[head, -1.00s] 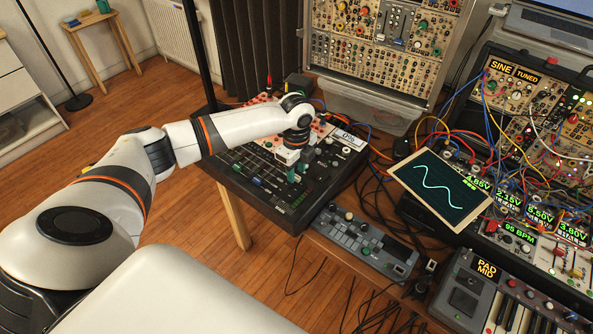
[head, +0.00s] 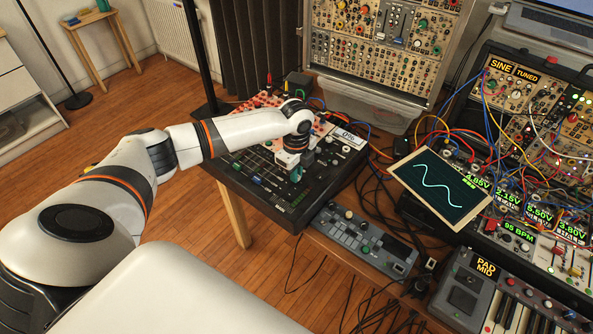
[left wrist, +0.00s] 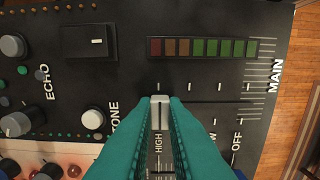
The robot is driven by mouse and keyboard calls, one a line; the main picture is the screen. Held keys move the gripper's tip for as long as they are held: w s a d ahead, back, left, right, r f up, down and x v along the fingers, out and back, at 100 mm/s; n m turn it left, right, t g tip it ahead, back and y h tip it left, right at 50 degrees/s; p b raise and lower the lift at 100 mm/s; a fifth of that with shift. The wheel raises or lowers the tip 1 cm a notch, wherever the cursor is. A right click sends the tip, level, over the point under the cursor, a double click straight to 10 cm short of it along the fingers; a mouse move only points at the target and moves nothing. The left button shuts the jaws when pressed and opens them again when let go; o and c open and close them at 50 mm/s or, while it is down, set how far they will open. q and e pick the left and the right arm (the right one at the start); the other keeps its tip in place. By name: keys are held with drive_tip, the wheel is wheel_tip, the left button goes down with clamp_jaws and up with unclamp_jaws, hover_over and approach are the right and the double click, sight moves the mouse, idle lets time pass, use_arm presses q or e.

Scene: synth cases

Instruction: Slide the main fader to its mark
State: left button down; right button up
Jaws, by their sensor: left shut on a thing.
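The black mixer (head: 268,204) sits on the table in the head view, under my left gripper (head: 296,173). In the left wrist view my left gripper's teal fingers (left wrist: 160,116) are shut on a pale grey fader cap (left wrist: 160,108), one finger on each side. The cap stands level with the leftmost of several white tick marks, above the word HIGH. A dark slot line runs right from it toward the MAIN label (left wrist: 277,76). The head view shows the fingers over the mixer's right part, with the cap hidden. My right gripper is not in view.
A level meter (left wrist: 203,48) and an ECHO section lie near the cap. A small grey controller (head: 362,241), a waveform screen (head: 440,190) and patch cables crowd the right.

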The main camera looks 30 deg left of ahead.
sight(278, 198)
use_arm(q)
drive_tip(key=s+p, duration=0.4)
drive_tip(key=s, duration=0.1)
drive_tip(key=s+p, duration=0.2)
drive_tip(key=shift+s+a+r, duration=0.1)
drive_tip(key=shift+s+a, duration=0.2)
drive_tip(key=c, duration=1.4)
unclamp_jaws()
drive_tip(key=shift+s, duration=0.15)
drive_tip(key=shift+c, duration=0.2)
drive_tip(key=shift+r, duration=0.15)
wheel_tip(278, 198, up, 12)
drive_tip(key=b, duration=0.1)
drive_tip(key=shift+f, duration=0.2)
